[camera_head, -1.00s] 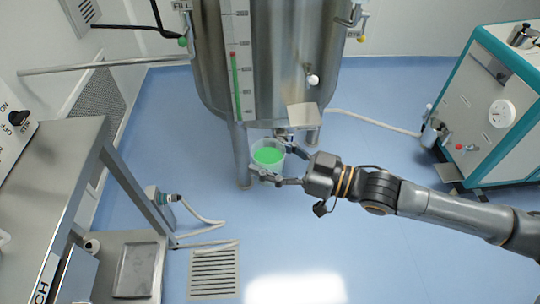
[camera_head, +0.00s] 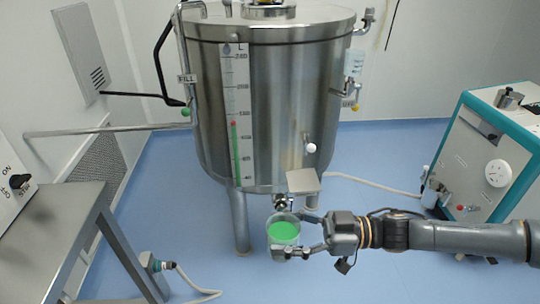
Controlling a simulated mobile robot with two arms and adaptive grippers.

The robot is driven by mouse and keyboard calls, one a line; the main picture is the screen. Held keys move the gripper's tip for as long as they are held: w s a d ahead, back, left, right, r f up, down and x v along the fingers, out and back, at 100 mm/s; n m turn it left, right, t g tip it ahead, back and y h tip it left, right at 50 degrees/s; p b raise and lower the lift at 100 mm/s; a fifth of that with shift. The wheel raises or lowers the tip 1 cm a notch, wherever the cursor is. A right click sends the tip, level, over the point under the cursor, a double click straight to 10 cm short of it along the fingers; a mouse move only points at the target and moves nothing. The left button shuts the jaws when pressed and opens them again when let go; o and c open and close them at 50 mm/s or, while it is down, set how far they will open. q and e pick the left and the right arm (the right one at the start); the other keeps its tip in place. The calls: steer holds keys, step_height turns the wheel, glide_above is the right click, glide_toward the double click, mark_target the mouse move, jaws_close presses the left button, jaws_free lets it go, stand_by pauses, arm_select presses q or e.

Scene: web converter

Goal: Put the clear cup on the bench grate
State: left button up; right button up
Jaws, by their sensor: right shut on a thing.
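The clear cup (camera_head: 284,232) holds bright green liquid and is upright below the tank's outlet valve. My right gripper (camera_head: 291,237) comes in from the right and is shut on the cup, with its fingers on either side. The steel bench (camera_head: 50,222) stands at the left edge, partly cut off by the frame. No grate can be made out on the part of the bench that shows. My left gripper is not in view.
A large steel tank (camera_head: 285,100) on legs fills the centre, with a small plate (camera_head: 303,181) jutting out above the cup. A teal and white machine (camera_head: 487,165) stands at the right.

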steer(key=s+a+r+n+g, duration=0.1)
steer(key=s+a+g, duration=0.1)
steer(key=s+a, duration=0.9)
steer(key=s+a+r+m+t, duration=0.1)
steer(key=a+r+m+t, duration=0.1)
steer(key=a+r+t, duration=0.3)
steer(key=w+d+m+t+h, duration=0.7)
steer(key=w+d+m+t, duration=0.15)
steer(key=d+t, duration=0.2)
steer(key=d+f+m+h, duration=0.1)
steer(key=d+h, duration=0.1)
steer(key=d, duration=0.1)
steer(key=d+f+m+t+h, duration=0.1)
steer(key=d+f+m+h, duration=0.1)
steer(key=d, duration=0.1)
steer(key=d+f+m+t+h, duration=0.1)
steer(key=d+f, duration=0.1)
steer(key=d, duration=0.2)
steer(key=shift+s+h, duration=0.2)
steer(key=shift+h, duration=0.2)
steer(key=s+d+f+m+h, duration=0.1)
steer(key=d+f+m+h, duration=0.1)
steer(key=d+f, duration=0.1)
steer(key=s+d+f+m+t+h, duration=0.1)
steer(key=s+d+f+h, duration=0.1)
steer(key=d, duration=0.4)
steer(key=shift+d+f+m+h, duration=0.35)
steer(key=shift+f+h, duration=0.15)
steer(key=shift+h, duration=0.1)
steer(key=shift+s, duration=0.1)
